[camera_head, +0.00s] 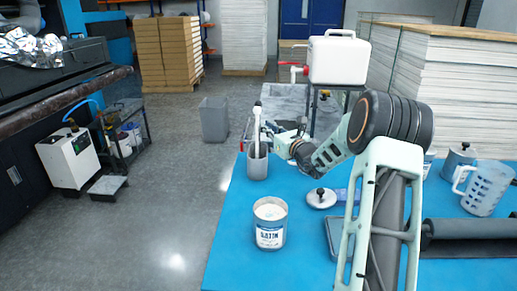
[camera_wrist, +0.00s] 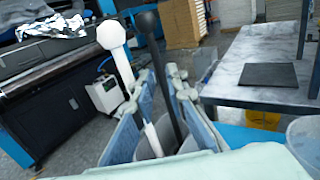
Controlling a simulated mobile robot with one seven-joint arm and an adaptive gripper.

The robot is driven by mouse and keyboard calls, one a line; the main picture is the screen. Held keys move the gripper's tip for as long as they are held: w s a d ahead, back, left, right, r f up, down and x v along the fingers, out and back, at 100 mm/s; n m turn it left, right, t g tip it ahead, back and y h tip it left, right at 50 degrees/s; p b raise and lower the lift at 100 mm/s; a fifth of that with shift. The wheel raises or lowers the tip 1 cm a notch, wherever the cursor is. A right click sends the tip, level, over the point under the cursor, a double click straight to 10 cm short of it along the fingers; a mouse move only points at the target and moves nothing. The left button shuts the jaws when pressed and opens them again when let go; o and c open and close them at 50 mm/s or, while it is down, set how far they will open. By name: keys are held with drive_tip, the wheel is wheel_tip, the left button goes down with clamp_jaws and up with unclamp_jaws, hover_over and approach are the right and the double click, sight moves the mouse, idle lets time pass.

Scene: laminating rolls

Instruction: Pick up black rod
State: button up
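The black rod (camera_wrist: 164,78) has a round black knob on top and stands tilted in a grey cup (camera_head: 257,166). A white rod (camera_wrist: 123,66) with a broad white head leans beside it in the same cup. My gripper (camera_wrist: 162,84) is at the cup, its two fingers apart. In the wrist view the black rod passes between the fingers, nearer the right one. The white rod is by the left finger. In the head view my gripper (camera_head: 276,136) reaches the cup from the right. The lower ends of the rods are hidden in the cup.
The cup stands near the left back of the blue table (camera_head: 236,236). A labelled can (camera_head: 270,236) is in front of it. A lid with a black knob (camera_head: 321,199) lies to the right. A clear jug (camera_head: 486,188) and a dark roller (camera_head: 470,229) are farther right.

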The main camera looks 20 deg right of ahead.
drive_tip(key=shift+w+a+p, duration=0.1)
drive_tip(key=shift+w+a, duration=0.1)
drive_tip(key=shift+w, duration=0.75)
drive_tip(key=shift+w+a+p, duration=0.15)
drive_tip(key=shift+w+a, duration=0.1)
drive_tip(key=shift+w, duration=0.75)
drive_tip(key=shift+w+a+p, duration=0.1)
drive_tip(key=shift+w+a, duration=0.1)
drive_tip(key=shift+w, duration=0.75)
drive_tip(key=shift+c, duration=0.6)
clamp_jaws()
drive_tip(key=shift+r, duration=0.1)
